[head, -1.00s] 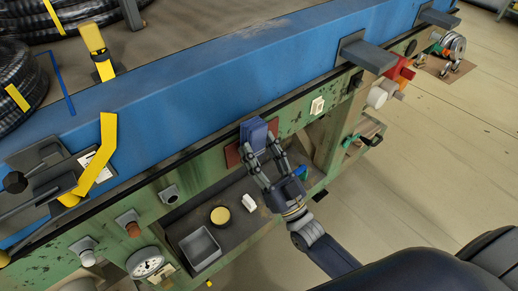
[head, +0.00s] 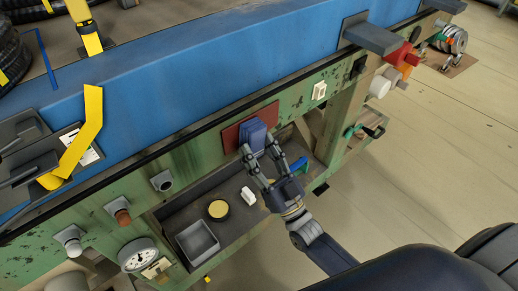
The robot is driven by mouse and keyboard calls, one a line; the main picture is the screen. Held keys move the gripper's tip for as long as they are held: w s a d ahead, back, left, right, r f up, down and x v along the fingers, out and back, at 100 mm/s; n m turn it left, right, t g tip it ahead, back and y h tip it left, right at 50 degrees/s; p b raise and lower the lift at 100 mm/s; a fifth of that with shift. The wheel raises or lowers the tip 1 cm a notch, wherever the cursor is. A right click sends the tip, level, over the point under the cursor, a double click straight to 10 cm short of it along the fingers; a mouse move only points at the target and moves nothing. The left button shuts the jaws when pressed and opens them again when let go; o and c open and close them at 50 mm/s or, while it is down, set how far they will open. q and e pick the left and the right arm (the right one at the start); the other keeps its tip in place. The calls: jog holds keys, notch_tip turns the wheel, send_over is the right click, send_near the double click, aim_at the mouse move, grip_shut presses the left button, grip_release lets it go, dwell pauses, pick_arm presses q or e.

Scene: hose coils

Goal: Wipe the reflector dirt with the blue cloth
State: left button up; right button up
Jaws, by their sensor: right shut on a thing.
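The blue cloth (head: 254,132) is a folded pad, upright in front of the red reflector (head: 231,137) on the green bench front. My right gripper (head: 258,151) is shut on the cloth's lower part. The cloth covers the middle and lower part of the reflector and appears to be against it, though exact contact cannot be told. Red shows to its left and above it. No dirt is distinguishable on the visible red; any behind the cloth is hidden. My left gripper is not in view.
Below is a shelf with a grey bin (head: 197,241), a yellow-topped round tin (head: 218,209) and a white block (head: 248,196). A white switch (head: 319,91) and a gauge (head: 138,255) sit on the green front. A blue beam (head: 200,90) runs above.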

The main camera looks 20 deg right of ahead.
jog(key=shift+s+a, duration=0.35)
jog(key=shift+a, duration=0.65)
jog(key=shift+s+a, duration=0.4)
jog(key=shift+a, duration=0.55)
jog(key=shift+s+a, duration=0.35)
jog(key=shift+a, duration=0.65)
jog(key=shift+p, duration=0.3)
jog(key=s+d+p, duration=0.1)
jog(key=s+d, duration=0.1)
jog(key=s, duration=0.4)
jog(key=shift+s+d+p, duration=0.25)
jog(key=shift+p, duration=0.1)
